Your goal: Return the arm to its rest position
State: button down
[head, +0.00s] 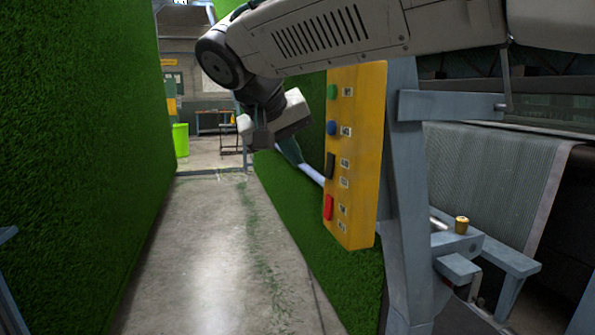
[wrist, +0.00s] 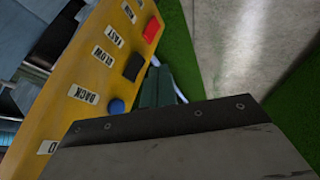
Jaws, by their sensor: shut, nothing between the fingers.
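My arm reaches in from the upper right in the head view and bends down at its elbow. My gripper (head: 292,152) points down and to the right, left of the yellow control panel (head: 358,155). Its dark green fingers look closed, with nothing seen between them. In the wrist view the gripper (wrist: 156,84) shows beyond a dark plate that covers the lower part. The panel (wrist: 95,65) lies to its left there, with a red button (wrist: 151,29), a black switch (wrist: 133,67) and a blue button (wrist: 116,106). Whether the gripper touches anything is unclear.
A green turf wall (head: 80,150) stands on the left, and a sloping turf sheet (head: 330,245) lies under the panel. A pale bar (head: 313,173) runs near the fingertips. A grey post (head: 402,200) and machine frame stand right. The concrete aisle (head: 215,250) is clear.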

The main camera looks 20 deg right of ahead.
jog(key=shift+s+a+r, duration=0.1)
jog(key=shift+s+r, duration=0.05)
jog(key=shift+r, duration=0.2)
jog(key=s+d+f+g+y, duration=0.1)
jog(key=s+d+f+y, duration=0.2)
jog(key=s+f, duration=0.7)
jog(key=s+d+f+n+g+y, duration=0.1)
jog(key=s+d+f+g+y, duration=0.1)
jog(key=s+d+f, duration=0.4)
jog(key=shift+s+d+f+n+y, duration=0.5)
jog(key=shift+s+f, duration=1.8)
jog(key=shift+s, duration=2.55)
jog(key=shift+a, duration=0.15)
